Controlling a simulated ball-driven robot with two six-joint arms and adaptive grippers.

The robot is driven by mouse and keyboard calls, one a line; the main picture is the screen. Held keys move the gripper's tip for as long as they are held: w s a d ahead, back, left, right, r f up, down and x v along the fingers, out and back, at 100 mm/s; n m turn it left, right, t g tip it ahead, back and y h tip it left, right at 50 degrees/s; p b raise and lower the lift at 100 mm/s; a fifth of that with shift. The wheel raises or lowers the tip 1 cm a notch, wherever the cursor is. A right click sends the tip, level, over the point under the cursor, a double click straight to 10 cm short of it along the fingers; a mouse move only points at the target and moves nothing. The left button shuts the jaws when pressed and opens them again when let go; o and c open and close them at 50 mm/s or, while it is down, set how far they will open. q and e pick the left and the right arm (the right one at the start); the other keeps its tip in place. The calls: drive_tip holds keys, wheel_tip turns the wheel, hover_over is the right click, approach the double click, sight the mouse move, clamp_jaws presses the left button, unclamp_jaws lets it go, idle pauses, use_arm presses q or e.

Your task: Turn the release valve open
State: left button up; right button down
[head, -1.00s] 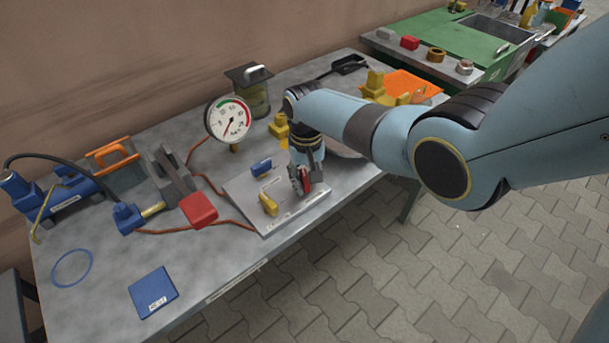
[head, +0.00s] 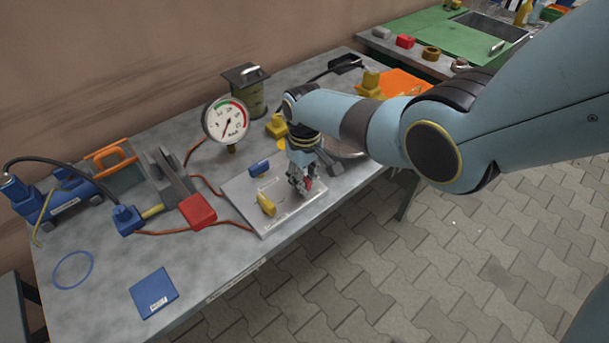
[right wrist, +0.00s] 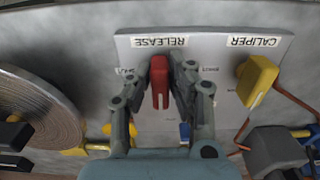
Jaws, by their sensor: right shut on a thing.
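The red release valve handle (right wrist: 160,82) stands by the RELEASE label on a pale valve panel (head: 250,208). Only a small red part of the handle (head: 309,184) shows in the head view, mostly hidden by my gripper. My right gripper (head: 302,186) reaches down over the panel's right end. In the right wrist view its two fingers (right wrist: 160,72) are shut on the red handle, one on each side. The panel also carries a yellow handle (right wrist: 256,80) by the CALIPER label and a blue handle (head: 259,168). My left gripper is not in view.
A pressure gauge (head: 226,121) stands behind the panel, its needle low on the dial. A red block (head: 197,211) and orange-brown hoses lie left of it. A round metal disc (head: 345,149) is close on the right. The table front near a blue plate (head: 154,292) is mostly clear.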

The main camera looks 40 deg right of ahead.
drive_tip(key=c, duration=1.2)
unclamp_jaws()
drive_tip(key=shift+c, duration=0.2)
wheel_tip(320, 180, up, 12)
drive_tip(key=s+f+b, duration=1.6)
drive_tip(key=s+f, duration=3)
drive_tip(key=f, duration=0.3)
drive_tip(key=shift+f+m+t+h, duration=0.15)
drive_tip(key=shift+m+t+h, duration=0.15)
drive_tip(key=shift+t+h, duration=0.1)
